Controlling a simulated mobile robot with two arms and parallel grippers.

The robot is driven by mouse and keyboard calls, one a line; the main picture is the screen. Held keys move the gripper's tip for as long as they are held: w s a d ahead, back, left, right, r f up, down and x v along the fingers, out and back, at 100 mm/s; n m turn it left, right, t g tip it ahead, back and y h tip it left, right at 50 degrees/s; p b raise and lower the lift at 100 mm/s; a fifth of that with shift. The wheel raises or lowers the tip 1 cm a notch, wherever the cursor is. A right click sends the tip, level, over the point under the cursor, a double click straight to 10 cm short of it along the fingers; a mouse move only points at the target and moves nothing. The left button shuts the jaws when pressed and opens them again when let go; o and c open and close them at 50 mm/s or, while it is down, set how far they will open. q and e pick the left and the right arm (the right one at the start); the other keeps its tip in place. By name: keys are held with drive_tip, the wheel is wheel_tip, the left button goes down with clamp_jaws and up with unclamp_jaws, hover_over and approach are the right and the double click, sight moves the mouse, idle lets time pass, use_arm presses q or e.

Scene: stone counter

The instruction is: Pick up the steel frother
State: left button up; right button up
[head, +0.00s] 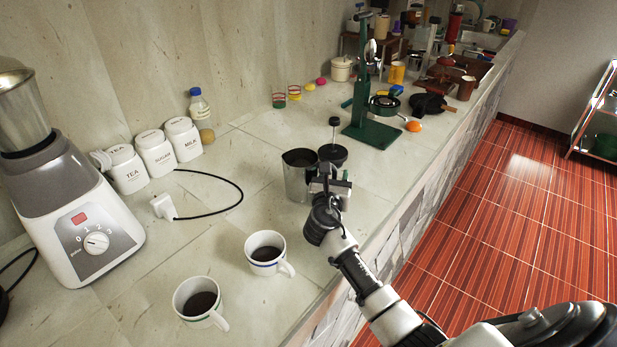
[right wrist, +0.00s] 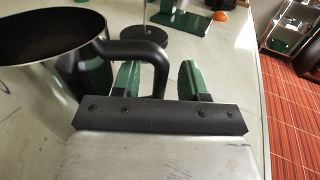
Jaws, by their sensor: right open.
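The steel frother (head: 299,178) is a metal jug with a dark rim, upright on the counter near its front edge. In the right wrist view its dark open mouth and wall fill the upper left (right wrist: 70,72), and its black handle (right wrist: 150,52) curves to the right. My right gripper (head: 329,174) is beside the frother on its handle side. In the right wrist view the green fingers (right wrist: 160,75) are apart, with the lower handle between them, nearer the left finger. I cannot tell whether they touch it. My left gripper is not in view.
A black disc with a rod and knob (head: 333,153) stands just behind the gripper. Two mugs of dark liquid (head: 265,254) (head: 198,302) are in front. A blender (head: 70,215), white canisters (head: 154,153) and a green press (head: 372,136) stand around. Counter left of the frother is mostly clear.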

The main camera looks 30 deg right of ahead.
sight(335, 167)
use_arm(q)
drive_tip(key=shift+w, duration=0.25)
use_arm(e)
clamp_jaws()
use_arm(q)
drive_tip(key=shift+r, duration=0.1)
use_arm(e)
drive_tip(key=shift+r, duration=0.2)
drive_tip(key=shift+r, duration=1.1)
wheel_tip(335, 167, up, 2)
drive_tip(key=shift+p, duration=0.4)
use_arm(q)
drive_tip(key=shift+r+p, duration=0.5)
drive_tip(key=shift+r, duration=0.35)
use_arm(e)
drive_tip(key=s+d+r, duration=0.4)
drive_tip(key=d+r, duration=0.2)
drive_tip(key=d, duration=0.4)
drive_tip(key=shift+s+d+r, duration=0.25)
drive_tip(key=shift+s+r, duration=0.05)
drive_tip(key=shift+s, duration=0.1)
